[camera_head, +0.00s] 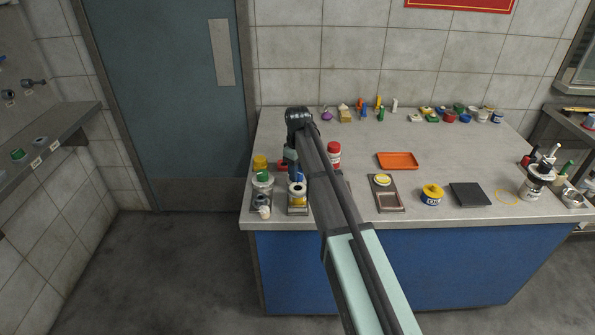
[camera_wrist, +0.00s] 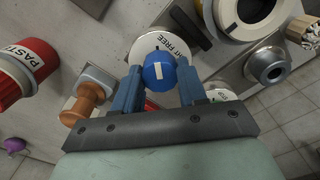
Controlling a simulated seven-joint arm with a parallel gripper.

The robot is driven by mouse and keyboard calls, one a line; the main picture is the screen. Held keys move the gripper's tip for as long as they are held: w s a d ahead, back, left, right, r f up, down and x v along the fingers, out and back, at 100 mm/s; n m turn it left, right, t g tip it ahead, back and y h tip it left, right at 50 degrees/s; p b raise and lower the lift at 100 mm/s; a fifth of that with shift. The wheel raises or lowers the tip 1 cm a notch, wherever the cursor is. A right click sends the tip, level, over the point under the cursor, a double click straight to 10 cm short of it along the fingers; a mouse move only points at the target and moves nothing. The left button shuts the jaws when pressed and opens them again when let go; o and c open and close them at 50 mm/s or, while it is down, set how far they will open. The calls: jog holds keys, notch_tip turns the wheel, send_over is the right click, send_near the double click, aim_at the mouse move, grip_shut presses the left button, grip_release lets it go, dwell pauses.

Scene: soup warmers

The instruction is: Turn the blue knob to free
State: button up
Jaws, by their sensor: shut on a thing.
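The blue knob (camera_wrist: 158,72) shows in the wrist view, with a white mark on its face. It sits on a round white dial plate (camera_wrist: 146,46) printed with black words; "FREE" is readable at its upper right, and part of the lettering is hidden. My gripper (camera_wrist: 160,82) has one blue finger on each side of the knob and is shut on it. In the head view my arm reaches over the left end of the counter, and the knob cannot be made out clearly there.
In the head view an orange tray (camera_head: 398,160) lies on the counter (camera_head: 300,130).

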jog(key=o, duration=1.1)
jog(key=shift+c, duration=0.2)
jog(key=shift+r, duration=0.15)
notch_tip(320, 180, up, 14)
jog(key=shift+f, duration=0.25)
jog(key=shift+d, duration=0.15)
